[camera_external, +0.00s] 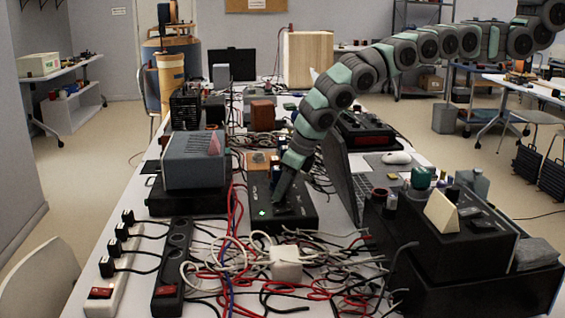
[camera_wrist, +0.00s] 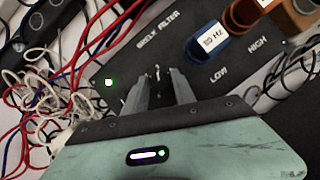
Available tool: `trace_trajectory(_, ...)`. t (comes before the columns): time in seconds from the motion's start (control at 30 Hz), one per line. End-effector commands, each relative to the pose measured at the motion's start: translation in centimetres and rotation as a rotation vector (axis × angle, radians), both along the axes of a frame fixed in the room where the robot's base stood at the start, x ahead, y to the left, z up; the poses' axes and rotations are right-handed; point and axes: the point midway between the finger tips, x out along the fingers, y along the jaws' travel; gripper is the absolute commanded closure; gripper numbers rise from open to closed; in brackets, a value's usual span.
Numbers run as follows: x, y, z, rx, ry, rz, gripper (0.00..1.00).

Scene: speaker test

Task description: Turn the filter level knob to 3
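The black filter box (camera_external: 262,193) lies on the table in the external view, under my gripper (camera_external: 278,203). In the wrist view its dark panel (camera_wrist: 120,62) shows white print including "FILTER", "LOW" and "HIGH", and a lit green indicator (camera_wrist: 109,82). My gripper (camera_wrist: 162,68) points down at the panel just below the "FILTER" print, with its two fingers apart. Small pale marks show between the fingertips. I cannot make out the filter level knob or its setting; the fingers cover part of the panel.
A blue block labelled "50 Hz" (camera_wrist: 208,40) and a brown block (camera_wrist: 247,14) stand close beyond the fingers. Tangled cables (camera_external: 225,270) lie in front and to the left. A grey-blue box (camera_external: 193,160) is left and an open laptop (camera_external: 343,178) right.

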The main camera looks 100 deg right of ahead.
Motion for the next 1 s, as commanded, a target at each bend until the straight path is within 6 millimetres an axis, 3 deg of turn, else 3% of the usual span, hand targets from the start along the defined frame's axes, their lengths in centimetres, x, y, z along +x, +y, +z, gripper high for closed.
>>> trace_trajectory(0.17, 0.1, 0.0, 0.1, 0.0, -0.001, 0.0, 0.54)
trace_trajectory(0.5, 0.0, 0.1, 0.5, -0.001, -0.002, 0.001, 0.54)
trace_trajectory(1.0, -1.8, 0.9, 5.6, -0.005, -0.001, 0.002, 0.54)
